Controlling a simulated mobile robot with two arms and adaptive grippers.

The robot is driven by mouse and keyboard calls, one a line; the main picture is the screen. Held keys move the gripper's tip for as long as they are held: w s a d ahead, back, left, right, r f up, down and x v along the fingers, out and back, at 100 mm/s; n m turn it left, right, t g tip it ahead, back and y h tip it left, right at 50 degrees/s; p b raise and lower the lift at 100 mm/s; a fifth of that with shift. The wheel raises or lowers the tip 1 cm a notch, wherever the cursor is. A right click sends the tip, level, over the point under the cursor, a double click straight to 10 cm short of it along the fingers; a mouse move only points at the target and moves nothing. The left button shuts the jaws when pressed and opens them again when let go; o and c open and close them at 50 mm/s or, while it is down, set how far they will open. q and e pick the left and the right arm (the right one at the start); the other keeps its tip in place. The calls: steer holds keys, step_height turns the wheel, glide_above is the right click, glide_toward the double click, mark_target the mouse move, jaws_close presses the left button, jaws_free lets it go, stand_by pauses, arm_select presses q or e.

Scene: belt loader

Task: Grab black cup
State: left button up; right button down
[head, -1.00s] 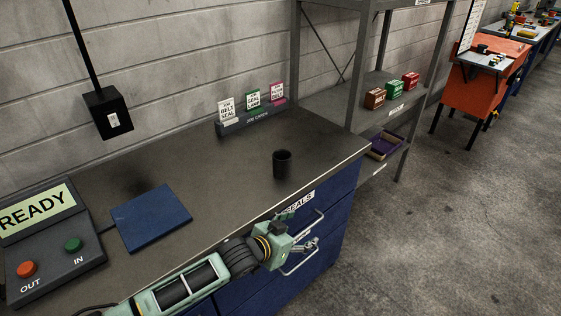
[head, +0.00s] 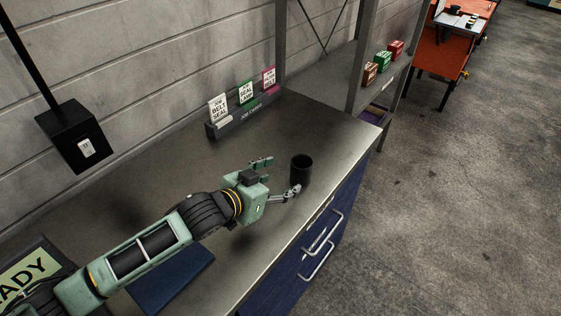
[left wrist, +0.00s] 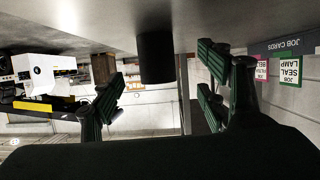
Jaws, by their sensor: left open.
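The black cup (head: 301,169) stands upright on the dark workbench top (head: 160,183), near its right end. My left gripper (head: 278,177) is over the bench just left of the cup, with its fingers spread and pointing at it. In the left wrist view, the cup (left wrist: 156,58) shows upside down, ahead of and between the two open fingers (left wrist: 158,88). The near fingertip looks close to the cup's lower side in the head view; I cannot tell whether it touches. Nothing is in the gripper. My right gripper is not in view.
A job card holder (head: 243,115) with several cards stands at the back. A blue pad (head: 172,280) lies under my arm, with the READY panel (head: 35,275) at the left. A shelf rack (head: 362,60) with small boxes stands beyond the bench's right end. Drawer handles (head: 322,245) stick out in front.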

mark_target(294, 171)
arm_select(q)
steer(key=shift+w+d, duration=0.25)
steer(key=shift+w, duration=0.1)
steer(key=w+d, duration=0.1)
steer(key=w+d+p, duration=0.1)
steer(key=shift+d+f, duration=0.15)
steer(key=shift+d, duration=0.2)
steer(key=x, duration=0.3)
steer(key=shift+w+f+p, duration=0.15)
steer(key=shift+w+p, duration=0.2)
steer(key=shift+d, duration=0.1)
steer(key=c, duration=1.4)
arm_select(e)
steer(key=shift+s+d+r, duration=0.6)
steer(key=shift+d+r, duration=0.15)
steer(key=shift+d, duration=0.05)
